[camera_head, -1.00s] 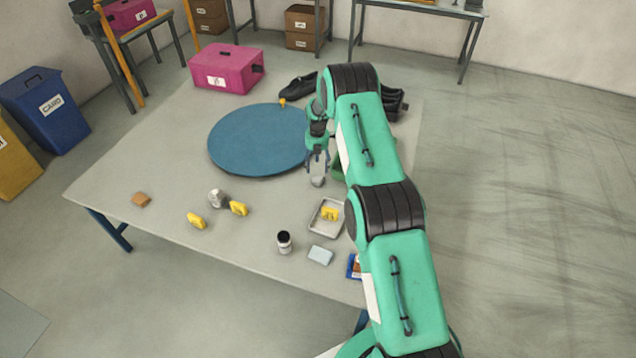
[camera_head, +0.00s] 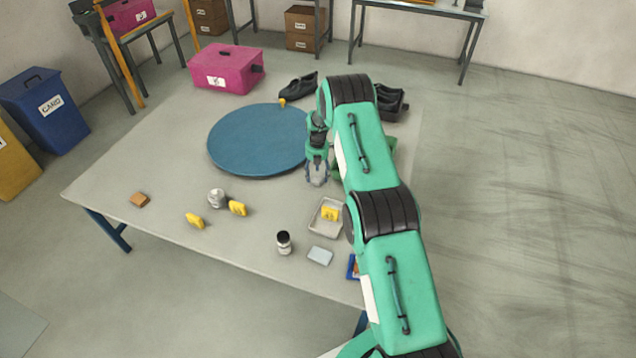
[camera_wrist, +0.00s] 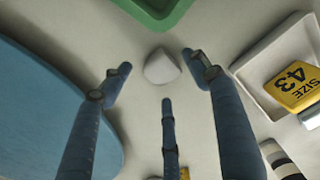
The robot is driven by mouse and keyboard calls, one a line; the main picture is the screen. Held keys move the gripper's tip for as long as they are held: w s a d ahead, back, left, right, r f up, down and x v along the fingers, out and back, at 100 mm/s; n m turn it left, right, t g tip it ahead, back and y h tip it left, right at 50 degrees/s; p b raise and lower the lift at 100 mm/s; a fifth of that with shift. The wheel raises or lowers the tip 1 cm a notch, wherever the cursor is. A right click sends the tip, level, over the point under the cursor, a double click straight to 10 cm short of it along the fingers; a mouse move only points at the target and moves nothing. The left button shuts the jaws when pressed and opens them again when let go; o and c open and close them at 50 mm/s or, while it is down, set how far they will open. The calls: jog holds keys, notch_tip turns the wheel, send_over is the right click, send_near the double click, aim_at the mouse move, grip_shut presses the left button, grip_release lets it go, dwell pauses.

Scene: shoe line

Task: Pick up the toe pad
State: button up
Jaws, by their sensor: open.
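In the wrist view the toe pad, a small pale grey rounded wedge (camera_wrist: 161,68), lies on the bare table. My gripper (camera_wrist: 156,63) is open above it, with blue fingertips to its left and right and a third finger below it in the picture. No finger visibly touches it, and the height gap is hard to judge. In the head view my gripper (camera_head: 317,183) hangs just right of the blue round mat (camera_head: 258,142). A pale grey shape shows between the fingers there, partly hidden.
A white tray (camera_wrist: 246,80) with a yellow size 43 tag (camera_wrist: 296,86) lies to the right, and a green tray (camera_wrist: 158,12) above.

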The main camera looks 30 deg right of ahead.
aim_at(317, 180)
jog(key=shift+f, duration=1.4)
jog(key=c, duration=1)
